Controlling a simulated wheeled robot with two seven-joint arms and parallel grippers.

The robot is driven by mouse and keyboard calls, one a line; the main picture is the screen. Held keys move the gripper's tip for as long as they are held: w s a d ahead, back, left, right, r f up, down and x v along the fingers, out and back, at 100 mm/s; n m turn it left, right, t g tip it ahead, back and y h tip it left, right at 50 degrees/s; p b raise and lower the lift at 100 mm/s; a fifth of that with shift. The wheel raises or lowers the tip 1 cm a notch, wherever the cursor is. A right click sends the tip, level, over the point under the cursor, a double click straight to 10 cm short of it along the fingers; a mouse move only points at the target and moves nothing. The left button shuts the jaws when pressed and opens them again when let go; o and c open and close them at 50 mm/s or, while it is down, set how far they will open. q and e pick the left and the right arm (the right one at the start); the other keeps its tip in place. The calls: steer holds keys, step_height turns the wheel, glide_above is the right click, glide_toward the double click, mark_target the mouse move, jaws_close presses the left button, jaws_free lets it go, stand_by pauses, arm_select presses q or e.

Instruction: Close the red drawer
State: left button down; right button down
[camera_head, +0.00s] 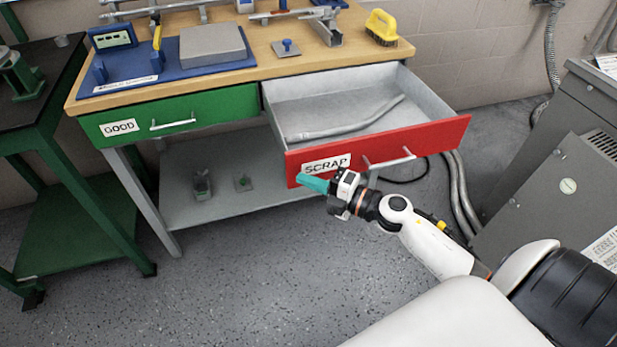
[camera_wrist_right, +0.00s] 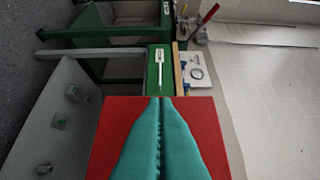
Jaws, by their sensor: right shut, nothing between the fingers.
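The red drawer (camera_head: 433,137) is pulled open from the right side of the workbench, its front labelled SCRAP and fitted with a silver bar handle (camera_head: 389,160). A bent grey pipe lies inside it. My right gripper (camera_head: 312,184) is shut and empty, with teal fingers, in front of the lower left part of the drawer front, by the label. In the right wrist view the shut fingers (camera_wrist_right: 161,140) lie over the red drawer front (camera_wrist_right: 206,112); I cannot tell whether they touch it. My left gripper is not in view.
The green GOOD drawer (camera_head: 210,108) beside it is shut. The wooden benchtop (camera_head: 270,52) holds a blue fixture, a grey block and a yellow brush (camera_head: 381,26). A grey cabinet (camera_head: 545,190) stands at right, a green stand (camera_head: 70,170) at left. Floor in front is clear.

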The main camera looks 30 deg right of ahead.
steer(key=shift+w+d, duration=0.1)
steer(key=shift+w, duration=0.3)
steer(key=shift+w, duration=0.1)
